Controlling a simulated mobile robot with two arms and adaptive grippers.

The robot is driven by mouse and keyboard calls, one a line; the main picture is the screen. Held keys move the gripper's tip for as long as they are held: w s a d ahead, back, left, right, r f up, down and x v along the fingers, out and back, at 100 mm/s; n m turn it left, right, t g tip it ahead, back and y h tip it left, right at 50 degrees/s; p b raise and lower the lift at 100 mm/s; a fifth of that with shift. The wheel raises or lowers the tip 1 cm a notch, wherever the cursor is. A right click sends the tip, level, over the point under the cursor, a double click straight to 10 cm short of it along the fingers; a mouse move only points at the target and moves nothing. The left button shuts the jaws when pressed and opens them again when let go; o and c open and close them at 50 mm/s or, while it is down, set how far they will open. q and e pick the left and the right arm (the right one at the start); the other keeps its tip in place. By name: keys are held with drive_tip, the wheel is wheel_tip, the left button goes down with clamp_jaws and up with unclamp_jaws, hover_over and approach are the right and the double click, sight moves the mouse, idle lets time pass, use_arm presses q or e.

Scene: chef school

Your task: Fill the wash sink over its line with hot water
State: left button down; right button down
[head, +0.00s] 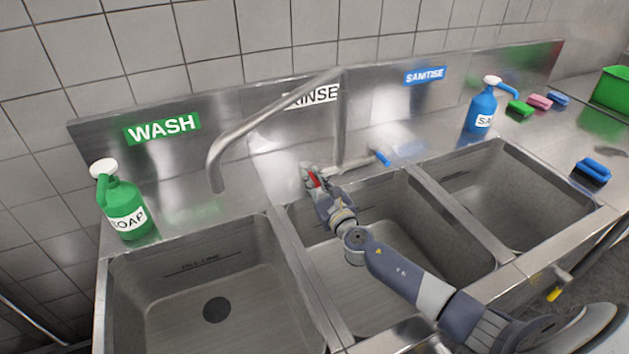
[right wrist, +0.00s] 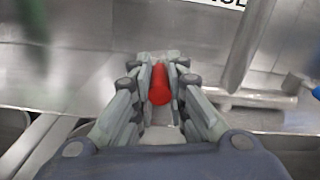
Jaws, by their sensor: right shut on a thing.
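The wash sink (head: 150,285) is at the left in the head view, under the green WASH sign (head: 162,128). Its fill line (head: 205,262) is marked on the back wall, its drain (head: 216,309) is visible, and no water shows in it. The faucet spout (head: 262,117) swings left, its outlet above the back edge of the wash sink. My right gripper (head: 312,177) is shut on the red tap handle (head: 316,180) behind the rinse sink. The red handle (right wrist: 159,84) sits between the fingers in the right wrist view. A blue tap handle (head: 382,158) is to its right. My left gripper is not in view.
The rinse sink (head: 400,225) lies under my right arm, and the sanitise sink (head: 505,190) is further right. A green soap bottle (head: 123,205) stands behind the wash sink. A blue sanitiser bottle (head: 482,108) and several sponges stand at the back right.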

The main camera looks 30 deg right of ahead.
drive_tip(key=shift+a+r+m+h+p, duration=0.2)
drive_tip(key=shift+a+m+h+p, duration=0.35)
drive_tip(key=shift+h+p, duration=0.35)
drive_tip(key=shift+w+a+f+m+g+h+p, duration=0.1)
drive_tip(key=shift+a+m+g+h+p, duration=0.1)
drive_tip(key=shift+m+h, duration=0.3)
drive_tip(key=shift+w+a+m+g+h+p, duration=0.15)
drive_tip(key=shift+m+h, duration=0.2)
drive_tip(key=shift+h, duration=0.25)
drive_tip(key=shift+a+f+m+g+h, duration=0.2)
drive_tip(key=shift+m+g+h, duration=0.35)
drive_tip(key=shift+h, duration=0.65)
drive_tip(key=c, duration=1.6)
unclamp_jaws()
drive_tip(key=shift+o, duration=0.2)
drive_tip(key=v, duration=1.2)
drive_tip(key=shift+d, duration=0.1)
